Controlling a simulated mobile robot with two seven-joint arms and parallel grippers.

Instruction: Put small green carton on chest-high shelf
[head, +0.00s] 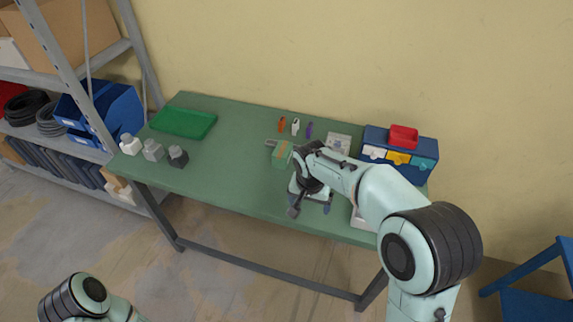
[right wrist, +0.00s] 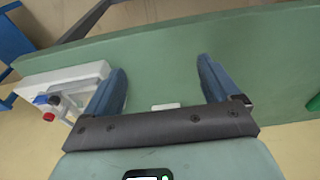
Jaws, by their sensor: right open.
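A small green carton (head: 281,153) with an orange stripe stands on the green table (head: 235,165), just left of my right forearm in the head view. My right gripper (head: 311,207) is over the table, nearer the front edge than the carton and apart from it. In the right wrist view the right gripper (right wrist: 161,68) has its blue fingers spread with nothing held between them. The chest-high shelf cannot be made out for certain; a grey metal shelf rack (head: 105,55) stands at the left. Only part of my left arm shows at the bottom left, without its gripper.
A green tray (head: 183,123) and white, grey and black bottles (head: 153,150) are at the table's left. Blue bins (head: 420,150) with a red one on top stand at its right. A white holder (right wrist: 62,82) shows in the wrist view. A blue stool (head: 535,285) stands right.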

